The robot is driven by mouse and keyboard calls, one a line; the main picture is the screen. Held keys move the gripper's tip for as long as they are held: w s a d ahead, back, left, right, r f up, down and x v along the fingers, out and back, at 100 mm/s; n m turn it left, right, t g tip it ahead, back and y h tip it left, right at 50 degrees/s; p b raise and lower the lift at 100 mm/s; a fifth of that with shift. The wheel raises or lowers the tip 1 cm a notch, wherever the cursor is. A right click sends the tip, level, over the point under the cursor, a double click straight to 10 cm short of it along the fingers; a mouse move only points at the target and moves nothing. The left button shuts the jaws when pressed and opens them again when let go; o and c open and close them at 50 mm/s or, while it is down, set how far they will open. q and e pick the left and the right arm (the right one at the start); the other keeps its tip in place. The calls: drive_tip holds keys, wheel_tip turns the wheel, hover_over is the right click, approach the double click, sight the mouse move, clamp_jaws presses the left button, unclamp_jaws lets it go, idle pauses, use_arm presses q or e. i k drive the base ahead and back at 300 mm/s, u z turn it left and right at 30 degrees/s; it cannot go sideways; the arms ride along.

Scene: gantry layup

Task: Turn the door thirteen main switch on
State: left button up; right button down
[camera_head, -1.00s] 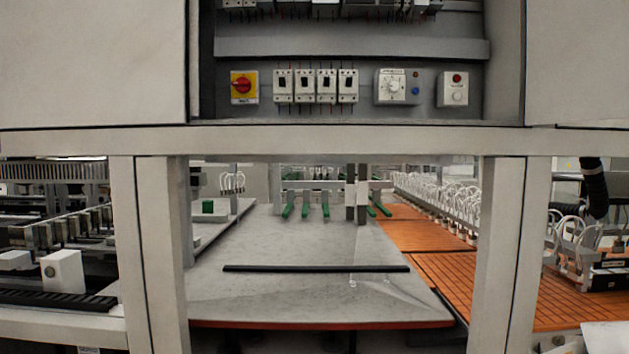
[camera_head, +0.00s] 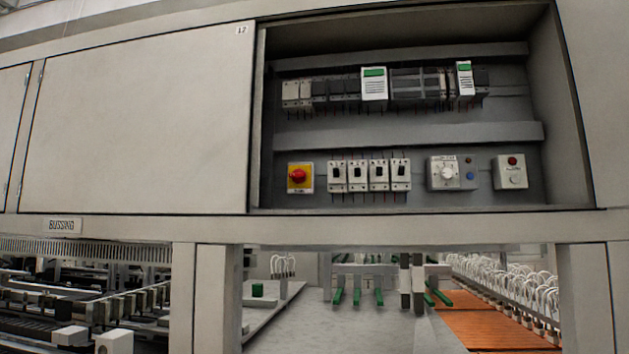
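A red rotary switch on a yellow plate (camera_head: 299,178) sits at the lower left inside the open cabinet (camera_head: 540,160). Its label is too small to read, and I cannot tell its position for sure. The closed door (camera_head: 140,120) to its left carries a small number tag at its upper right corner that looks like 12 or 17. Neither of my grippers is in view.
Several white breakers (camera_head: 368,175), a dial box (camera_head: 452,173) and a box with a red button (camera_head: 510,172) line the same row. Rail modules (camera_head: 375,88) sit above. A grey table (camera_head: 370,325) lies beneath the cabinet beam.

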sight(297, 176)
drive_tip(key=u, duration=1.95)
drive_tip(key=i, duration=2.65)
drive_tip(key=z, duration=2.3)
